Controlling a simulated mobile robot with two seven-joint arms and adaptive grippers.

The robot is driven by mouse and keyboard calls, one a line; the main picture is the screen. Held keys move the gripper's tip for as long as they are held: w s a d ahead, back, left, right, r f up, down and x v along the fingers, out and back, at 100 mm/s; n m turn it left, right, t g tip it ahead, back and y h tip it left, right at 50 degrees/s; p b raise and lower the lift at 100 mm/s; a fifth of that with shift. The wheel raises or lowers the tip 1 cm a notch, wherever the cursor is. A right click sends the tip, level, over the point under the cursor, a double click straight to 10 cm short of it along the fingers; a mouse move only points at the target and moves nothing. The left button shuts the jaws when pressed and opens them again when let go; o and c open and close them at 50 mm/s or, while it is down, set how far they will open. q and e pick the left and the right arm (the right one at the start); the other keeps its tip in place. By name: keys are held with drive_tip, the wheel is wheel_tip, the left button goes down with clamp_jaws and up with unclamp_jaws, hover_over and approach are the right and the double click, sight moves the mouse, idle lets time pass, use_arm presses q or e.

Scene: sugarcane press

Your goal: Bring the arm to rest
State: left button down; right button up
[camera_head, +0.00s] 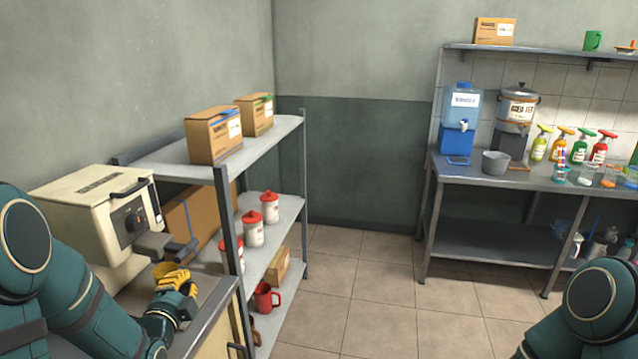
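My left arm comes in from the lower left. Its yellow and black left gripper (176,279) is low over the grey counter (206,290), in front of the cream-coloured press (85,210) and under its spout. A yellow rounded shape, perhaps a cup, is at the fingertips; it blends with the yellow of the gripper, and I cannot tell whether the fingers are closed on it. Part of my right arm shows at the lower right; its gripper is out of view.
A metal shelf (262,143) with cardboard boxes (213,135) and red-lidded jars (253,229) stands just right of the press. A steel table (560,181) with a water dispenser (461,108) and several spray bottles is at the back right. The tiled floor (370,290) between is clear.

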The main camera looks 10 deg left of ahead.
use_arm(q)
drive_tip(key=s+d+f+n+g+h, duration=0.2)
drive_tip(key=d+f+n+g, duration=0.2)
drive_tip(key=d+f, duration=0.45)
drive_tip(key=s+d+f+n+g+h, duration=0.2)
drive_tip(key=s+d+f+n+g, duration=0.3)
drive_tip(key=f, duration=0.6)
drive_tip(key=s+d+f+n+g+h, duration=0.1)
drive_tip(key=s+d+f+n+g, duration=0.2)
drive_tip(key=d, duration=0.4)
drive_tip(key=s+d+f+n+g+h, duration=0.1)
drive_tip(key=s+d+f+n+g, duration=0.2)
drive_tip(key=s+d+f, duration=0.2)
drive_tip(key=s+d, duration=0.2)
drive_tip(key=s, duration=0.1)
drive_tip(key=shift+f, duration=0.35)
drive_tip(key=shift+a, duration=0.1)
